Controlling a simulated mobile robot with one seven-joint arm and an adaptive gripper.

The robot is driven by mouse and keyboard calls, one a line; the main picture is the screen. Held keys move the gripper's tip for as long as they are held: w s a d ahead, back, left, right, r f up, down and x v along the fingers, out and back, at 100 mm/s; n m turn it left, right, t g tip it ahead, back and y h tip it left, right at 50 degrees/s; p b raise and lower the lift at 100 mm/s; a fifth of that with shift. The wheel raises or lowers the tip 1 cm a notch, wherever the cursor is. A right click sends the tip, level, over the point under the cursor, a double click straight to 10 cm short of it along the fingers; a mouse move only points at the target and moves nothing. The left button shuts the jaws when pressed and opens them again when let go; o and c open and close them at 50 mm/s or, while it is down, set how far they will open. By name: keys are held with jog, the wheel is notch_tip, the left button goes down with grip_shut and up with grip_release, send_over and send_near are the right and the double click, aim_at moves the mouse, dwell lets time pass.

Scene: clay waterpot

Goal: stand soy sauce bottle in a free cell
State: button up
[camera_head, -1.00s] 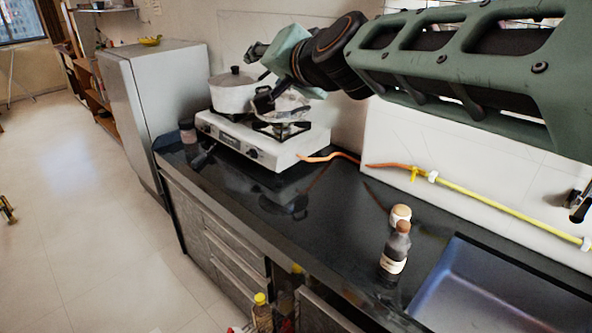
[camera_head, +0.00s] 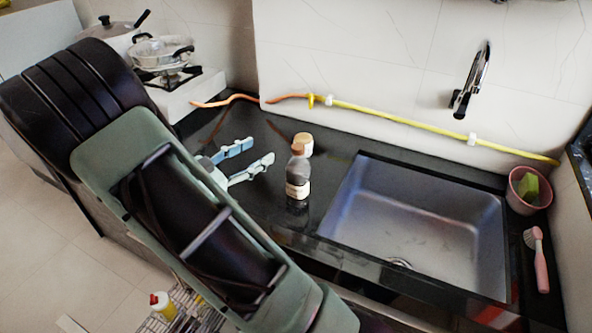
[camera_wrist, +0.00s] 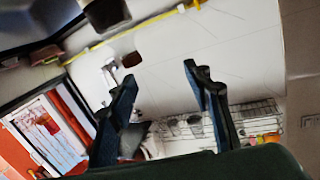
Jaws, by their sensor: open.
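A dark soy sauce bottle (camera_head: 298,177) with a brown cap and pale label stands upright on the black counter, left of the sink. My gripper (camera_head: 263,149) is open and empty to its left, with its two pale blue fingers pointing toward the bottle and a gap between. In the wrist view the spread fingers (camera_wrist: 160,72) have nothing between them; I cannot clearly make out the bottle there. A wire rack (camera_head: 150,323) holding bottles shows low at the left of the head view, partly hidden by my arm. Its cells cannot be made out.
A jar with a tan lid (camera_head: 303,142) stands close behind the bottle. The sink (camera_head: 420,220) lies to the right, with a pink pot (camera_head: 528,199) and pink brush (camera_head: 540,268) beyond. A stove with pans (camera_head: 160,55) is at the back left. A yellow hose (camera_head: 400,117) runs along the wall.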

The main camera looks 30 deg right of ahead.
jog(key=g+h, duration=0.1)
send_near(293, 153)
jog(key=d, duration=0.1)
jog(key=shift+n, duration=0.3)
jog(key=d, duration=0.4)
jog(key=shift+w+d+r, duration=0.1)
jog(key=shift+w+r, duration=0.05)
jog(key=d, duration=0.2)
jog(key=w+d, duration=0.1)
jog(key=d, duration=0.3)
jog(key=shift+w+d+f+p, duration=0.1)
jog(key=shift+w+f+p, duration=0.15)
jog(key=shift+w+p, duration=0.15)
grip_shut()
jog(key=shift+r, duration=0.1)
